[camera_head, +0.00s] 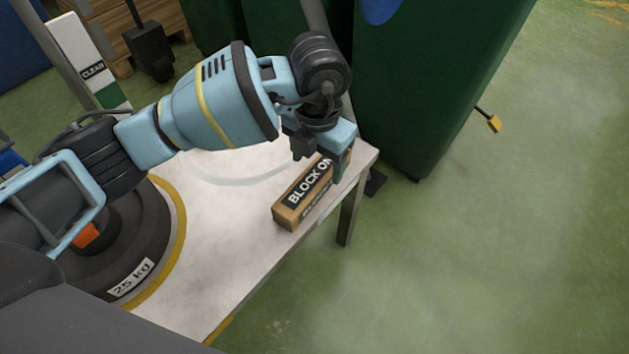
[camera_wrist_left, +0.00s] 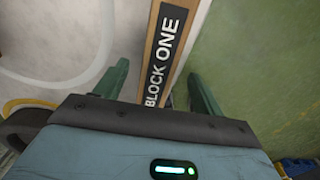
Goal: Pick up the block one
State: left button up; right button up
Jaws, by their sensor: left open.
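Block one (camera_head: 292,207) is a long wooden block with a black label reading "BLOCK ONE". It lies on the white table (camera_head: 225,255) near the right edge in the head view. My left gripper (camera_head: 318,172) is over the far part of the block and covers the end of its label. In the left wrist view, block one (camera_wrist_left: 170,50) runs up the picture between the two green fingers of my left gripper (camera_wrist_left: 160,90). The fingers are open, with a gap on each side of the block. The block's near end is hidden by the gripper body. My right gripper is not seen.
A large dark green cabinet (camera_head: 425,75) stands beyond the table. Green floor lies open at the right.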

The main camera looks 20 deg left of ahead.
aim_at(314, 176)
pick_arm(q)
jog(key=f, duration=0.1)
jog(key=f+b, duration=0.1)
jog(key=f, duration=0.1)
jog(key=f+b, duration=0.1)
jog(key=shift+s+a+f, duration=0.2)
jog(key=shift+s, duration=0.2)
jog(key=shift+f, duration=0.4)
jog(key=shift+r, duration=0.1)
jog(key=c, duration=1.3)
